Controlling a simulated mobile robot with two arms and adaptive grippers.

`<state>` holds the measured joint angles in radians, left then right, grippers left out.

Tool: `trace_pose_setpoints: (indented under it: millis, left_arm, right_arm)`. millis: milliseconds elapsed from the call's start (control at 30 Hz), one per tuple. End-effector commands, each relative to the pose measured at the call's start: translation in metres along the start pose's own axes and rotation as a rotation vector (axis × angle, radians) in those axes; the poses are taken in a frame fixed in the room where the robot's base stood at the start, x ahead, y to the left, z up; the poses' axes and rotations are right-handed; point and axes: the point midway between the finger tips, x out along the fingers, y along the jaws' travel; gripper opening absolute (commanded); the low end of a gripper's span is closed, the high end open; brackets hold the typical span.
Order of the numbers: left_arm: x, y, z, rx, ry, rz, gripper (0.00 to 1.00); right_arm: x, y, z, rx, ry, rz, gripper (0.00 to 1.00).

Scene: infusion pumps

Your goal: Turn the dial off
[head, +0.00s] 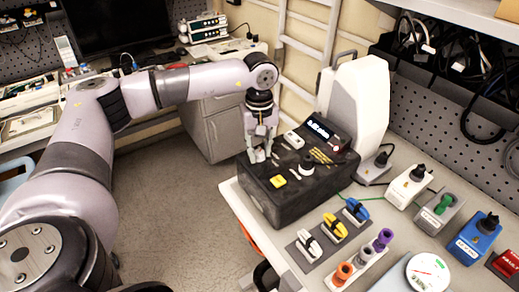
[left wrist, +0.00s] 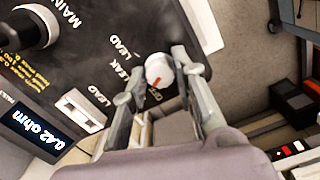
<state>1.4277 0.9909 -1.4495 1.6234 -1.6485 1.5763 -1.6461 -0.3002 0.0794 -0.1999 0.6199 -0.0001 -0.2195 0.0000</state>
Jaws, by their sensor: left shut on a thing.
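The black tester box (head: 271,200) sits on the bench corner, with a lit display (head: 319,129) that reads about "0.42 ohm" in the left wrist view (left wrist: 38,127). My left gripper (head: 258,154) reaches down onto the panel's left part. In the left wrist view its fingers (left wrist: 157,82) stand on both sides of the dial, shut on it. In the head view the fingers mostly hide the dial. My right gripper is not in view.
A larger black knob (head: 306,166) and a yellow button (head: 278,181) are on the same panel. A white device (head: 356,105) stands behind the box. Coloured clamps (head: 333,227), several small boxes (head: 437,212) and a round gauge (head: 428,273) fill the bench at right.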

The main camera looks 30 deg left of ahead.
Motion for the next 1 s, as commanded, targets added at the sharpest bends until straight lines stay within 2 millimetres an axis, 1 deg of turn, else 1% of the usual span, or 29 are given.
trace_pose_setpoints:
  millis: [33, 300, 600, 800, 1000]
  left_arm:
    - [0.002, 0.0, 0.0, -0.028, 0.0, 0.0, 0.0]
    - [0.002, 0.0, 0.0, -0.243, 0.001, 0.001, 0.0]
    - [0.002, 0.0, 0.0, -0.49, 0.001, 0.001, 0.0]
    - [0.001, 0.0, 0.0, -0.612, 0.001, 0.001, 0.0]
    - [0.0, 0.0, 0.0, -0.686, 0.002, 0.0, 0.0]
  right_arm:
    - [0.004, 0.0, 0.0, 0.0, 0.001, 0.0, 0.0]
    - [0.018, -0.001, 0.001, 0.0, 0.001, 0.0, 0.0]
    - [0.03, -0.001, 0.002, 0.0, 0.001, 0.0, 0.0]
    - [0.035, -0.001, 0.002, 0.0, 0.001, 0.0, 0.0]
    - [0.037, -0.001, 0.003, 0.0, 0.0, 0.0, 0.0]
